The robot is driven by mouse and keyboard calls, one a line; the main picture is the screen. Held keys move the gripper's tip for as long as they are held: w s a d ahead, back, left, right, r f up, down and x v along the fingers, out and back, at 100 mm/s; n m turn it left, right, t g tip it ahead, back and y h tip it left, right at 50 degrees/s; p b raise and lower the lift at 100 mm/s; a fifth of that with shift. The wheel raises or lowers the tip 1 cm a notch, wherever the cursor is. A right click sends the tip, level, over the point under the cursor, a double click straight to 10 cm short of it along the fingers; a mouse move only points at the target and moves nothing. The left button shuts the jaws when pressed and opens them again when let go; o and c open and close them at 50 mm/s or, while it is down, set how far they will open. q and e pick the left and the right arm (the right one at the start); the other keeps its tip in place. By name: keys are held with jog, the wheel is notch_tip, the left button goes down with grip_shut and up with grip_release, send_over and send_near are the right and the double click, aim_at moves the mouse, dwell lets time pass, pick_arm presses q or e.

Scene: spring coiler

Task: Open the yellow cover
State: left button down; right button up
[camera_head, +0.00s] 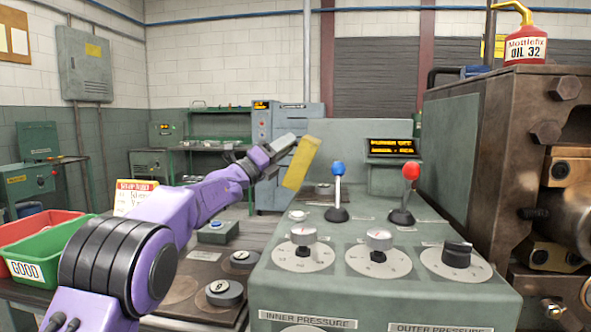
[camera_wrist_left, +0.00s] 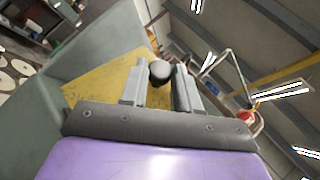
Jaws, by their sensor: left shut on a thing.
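The yellow cover (camera_head: 301,163) stands steeply tilted up at the left back of the grey-green control console. My left gripper (camera_head: 283,145) reaches in from the left and is at the cover's upper left side. In the left wrist view, the cover (camera_wrist_left: 95,80) spreads out behind the fingers as a yellow panel. There my left gripper (camera_wrist_left: 160,80) has its two grey fingers on either side of a dark round knob (camera_wrist_left: 160,72) in front of the cover. What lies right under the cover is partly hidden. My right gripper is not in view.
The console top holds a blue-tipped lever (camera_head: 338,185), a red-tipped lever (camera_head: 410,180) and several dials. A small display (camera_head: 392,148) stands behind them. Green (camera_head: 50,240) and red bins are at left. A large machine (camera_head: 490,110) with an oil can blocks the right.

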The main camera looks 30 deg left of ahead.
pick_arm(q)
jog(key=shift+s+a+f+n+t+y+b, duration=0.2)
jog(key=shift+a+f+n+t+y+b, duration=0.15)
jog(key=shift+a+n+t+y+b, duration=0.45)
jog(key=shift+s+a+f+n+t+y+b, duration=0.15)
jog(key=shift+a+f+n+t+y+b, duration=0.2)
jog(key=shift+n+b, duration=0.8)
jog(key=shift+s+a+f+n+t+y+b, duration=0.2)
jog(key=shift+a+f+n+t+y+b, duration=0.2)
jog(key=shift+a+n+t+b, duration=0.45)
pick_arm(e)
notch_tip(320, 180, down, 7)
pick_arm(q)
jog(key=shift+d+n+y, duration=0.2)
jog(key=shift+n+y, duration=0.05)
jog(key=shift+n, duration=0.05)
